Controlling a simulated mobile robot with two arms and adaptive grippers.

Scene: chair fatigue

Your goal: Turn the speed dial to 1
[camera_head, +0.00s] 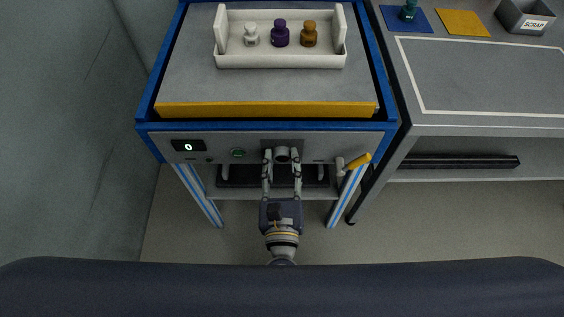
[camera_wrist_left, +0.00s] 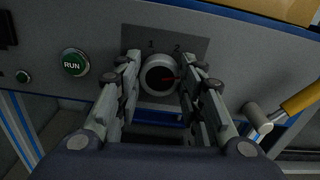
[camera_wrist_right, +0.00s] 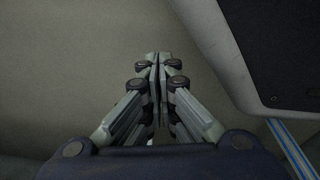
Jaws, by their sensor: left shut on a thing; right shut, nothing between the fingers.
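The speed dial (camera_wrist_left: 158,82) is a round, light-rimmed knob with a dark face on a dark plate, with the labels 1 and 2 above it. Its red pointer aims to the right in the left wrist view. My left gripper (camera_head: 282,158) is shut on the dial, one finger on each side; its fingers partly hide the plate in the head view. My right gripper (camera_wrist_right: 158,60) is shut and empty in the right wrist view, over a plain grey-beige surface, away from the dial.
A green RUN button (camera_wrist_left: 75,62) and a display reading 0 (camera_head: 188,146) lie left of the dial. A yellow-handled lever (camera_head: 357,161) is to its right. A white tray (camera_head: 280,61) with several bottles stands on the machine top. A grey workbench (camera_head: 470,75) is at the right.

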